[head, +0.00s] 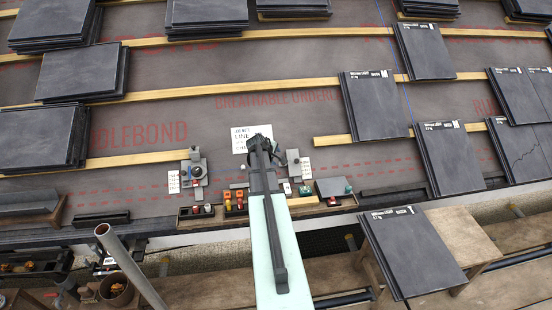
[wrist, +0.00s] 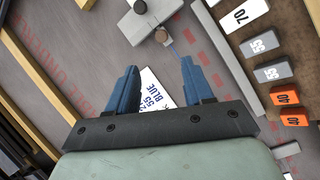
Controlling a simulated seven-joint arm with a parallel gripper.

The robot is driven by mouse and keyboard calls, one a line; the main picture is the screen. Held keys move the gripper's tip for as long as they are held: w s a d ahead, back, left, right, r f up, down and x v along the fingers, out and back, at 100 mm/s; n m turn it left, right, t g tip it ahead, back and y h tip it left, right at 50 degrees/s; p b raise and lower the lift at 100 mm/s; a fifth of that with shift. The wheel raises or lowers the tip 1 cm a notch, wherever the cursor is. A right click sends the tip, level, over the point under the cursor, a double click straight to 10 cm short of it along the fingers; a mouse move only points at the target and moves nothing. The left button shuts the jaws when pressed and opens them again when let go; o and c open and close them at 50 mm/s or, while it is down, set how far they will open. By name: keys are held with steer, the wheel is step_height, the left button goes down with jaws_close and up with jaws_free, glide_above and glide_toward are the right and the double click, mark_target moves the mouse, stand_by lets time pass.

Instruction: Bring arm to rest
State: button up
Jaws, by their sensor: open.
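My arm reaches up the middle of the head view, with its pale green link at the bottom and my gripper (head: 261,142) at the far end, above the roof underlay. In the wrist view my gripper (wrist: 158,68) has two blue fingers standing well apart with nothing held between them. A white printed card (wrist: 156,86) lies below and partly behind the fingers. The same card (head: 240,140) shows in the head view just left of the gripper. The fingertips are too small in the head view to make out.
A wooden tray (head: 217,220) with coloured blocks runs beside my arm. In the wrist view numbered blocks (wrist: 265,43) lie at the right and a grey device (wrist: 140,25) at the top. Slate stacks (head: 375,105) stand on battens (head: 200,90) at both sides. A grey pipe (head: 128,262) rises lower left.

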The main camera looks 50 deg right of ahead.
steer(key=shift+a+r, duration=0.1)
stand_by(0.7)
steer(key=s+a+f+m+g+y, duration=0.1)
steer(key=s+a+f+m+y, duration=0.25)
steer(key=a+f, duration=0.6)
steer(key=s+a+f+m+g+y, duration=0.15)
steer(key=s+a+f, duration=0.25)
steer(key=a, duration=1.1)
steer(key=s+a+f+m+g+y, duration=0.1)
steer(key=s+a+f+m+y, duration=0.4)
steer(key=a, duration=0.7)
steer(key=s+a+f+n+g, duration=0.1)
steer(key=s+a+f, duration=0.3)
steer(key=a, duration=0.4)
steer(key=s+a+f+n+g+h, duration=0.1)
steer(key=s+a+f+n+g, duration=0.1)
steer(key=s+a, duration=0.5)
steer(key=s+a+f+n+g+h, duration=0.1)
steer(key=s+a+f+n, duration=0.4)
steer(key=a, duration=0.5)
steer(key=shift+s+a+f, duration=0.35)
steer(key=shift+s+a, duration=0.05)
steer(key=shift+s, duration=0.2)
steer(key=shift+g, duration=0.25)
